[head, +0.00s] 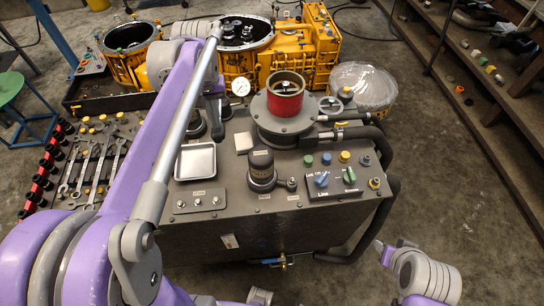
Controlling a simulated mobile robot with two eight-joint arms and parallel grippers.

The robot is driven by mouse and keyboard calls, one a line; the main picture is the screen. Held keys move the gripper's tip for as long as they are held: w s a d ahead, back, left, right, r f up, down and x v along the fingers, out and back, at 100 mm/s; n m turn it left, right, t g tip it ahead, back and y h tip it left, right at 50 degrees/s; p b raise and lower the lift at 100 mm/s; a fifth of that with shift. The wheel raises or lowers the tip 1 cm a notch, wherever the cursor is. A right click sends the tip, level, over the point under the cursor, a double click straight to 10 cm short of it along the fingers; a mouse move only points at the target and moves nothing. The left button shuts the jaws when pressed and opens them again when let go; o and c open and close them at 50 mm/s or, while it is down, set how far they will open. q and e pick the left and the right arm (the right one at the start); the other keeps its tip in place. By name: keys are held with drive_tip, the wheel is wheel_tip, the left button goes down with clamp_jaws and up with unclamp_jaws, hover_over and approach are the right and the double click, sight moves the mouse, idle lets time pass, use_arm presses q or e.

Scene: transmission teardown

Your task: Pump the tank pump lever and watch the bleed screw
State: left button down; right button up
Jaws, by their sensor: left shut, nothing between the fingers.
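The grey tank unit (270,235) stands in the middle. On its top are a round flange (287,125) with a red cup (285,98), a pressure gauge (241,87) and a dark upright cylinder (262,168) with a small knob beside it. I cannot tell for sure which part is the pump lever. I cannot pick out the bleed screw at this size. My left gripper (217,128) points down over the back left of the tank top, partly behind my forearm. It is shut and empty. Part of my right arm shows at lower right; its gripper is not visible.
A metal tray (195,161) and a panel with blue and green knobs (334,184) sit on the tank top. Wrenches (85,170) lie at left. A yellow gearbox housing (290,55) is behind. A shelf (490,80) stands at right; floor before it is clear.

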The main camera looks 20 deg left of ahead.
use_arm(q)
drive_tip(key=shift+f, duration=0.1)
drive_tip(key=shift+f+b, duration=0.95)
drive_tip(key=shift+f, duration=0.75)
drive_tip(key=shift+f+b, duration=1.2)
drive_tip(key=shift+f, duration=1)
use_arm(e)
drive_tip(key=shift+s+f, duration=0.9)
drive_tip(key=shift+f, duration=1.9)
use_arm(q)
drive_tip(key=shift+r+p, duration=2.45)
drive_tip(key=shift+r, duration=1.65)
drive_tip(key=shift+w+f, duration=0.1)
use_arm(e)
wheel_tip(320, 180, up, 6)
drive_tip(key=w, duration=0.2)
drive_tip(key=shift+w+r, duration=0.15)
drive_tip(key=shift+r, duration=0.05)
